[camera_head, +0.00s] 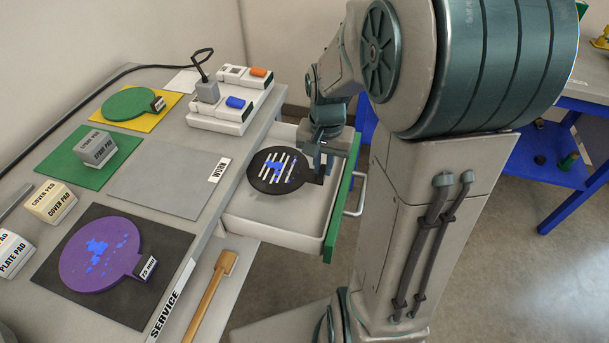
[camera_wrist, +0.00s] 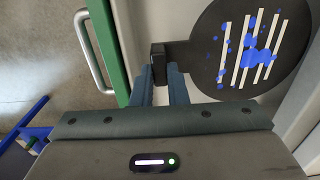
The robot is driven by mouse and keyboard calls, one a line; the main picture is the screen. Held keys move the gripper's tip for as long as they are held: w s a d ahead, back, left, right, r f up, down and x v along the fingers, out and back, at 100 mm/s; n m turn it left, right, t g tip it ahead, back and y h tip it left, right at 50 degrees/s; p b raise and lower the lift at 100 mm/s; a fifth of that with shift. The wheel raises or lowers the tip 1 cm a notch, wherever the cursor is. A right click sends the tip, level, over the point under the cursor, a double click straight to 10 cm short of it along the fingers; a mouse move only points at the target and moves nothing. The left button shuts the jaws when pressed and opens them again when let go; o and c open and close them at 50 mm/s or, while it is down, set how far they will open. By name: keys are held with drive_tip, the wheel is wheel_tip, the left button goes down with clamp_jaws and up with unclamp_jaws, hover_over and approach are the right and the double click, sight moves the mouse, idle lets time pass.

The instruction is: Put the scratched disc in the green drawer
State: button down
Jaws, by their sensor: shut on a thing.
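The scratched disc (camera_head: 276,170) is black with pale parallel stripes and blue blotches. My gripper (camera_head: 318,170) is shut on the tab at its edge. The disc is over the inside of the open drawer (camera_head: 270,228), which has a green front (camera_head: 341,200) and a metal handle. I cannot tell whether the disc touches the drawer floor. In the wrist view the disc (camera_wrist: 252,45) is at upper right, its dark tab (camera_wrist: 158,62) at the fingertips, with the green front (camera_wrist: 108,45) to the left.
A purple disc (camera_head: 92,256) with blue blotches lies on the dark SERVICE mat, and a green disc (camera_head: 127,103) on a yellow mat. The grey WORK mat (camera_head: 165,180) is bare. A wooden-handled tool (camera_head: 208,297) is below the table edge. Pad blocks (camera_head: 50,203) stand at left.

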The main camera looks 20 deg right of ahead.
sight(308, 170)
drive_tip(key=shift+w+a+f, duration=1)
drive_tip(key=shift+w+a, duration=0.2)
drive_tip(key=shift+w, duration=0.05)
drive_tip(key=shift+f+b, duration=0.3)
drive_tip(key=shift+f, duration=1.75)
drive_tip(key=c, duration=1.4)
unclamp_jaws()
drive_tip(key=shift+f, duration=0.1)
drive_tip(key=shift+c, duration=0.2)
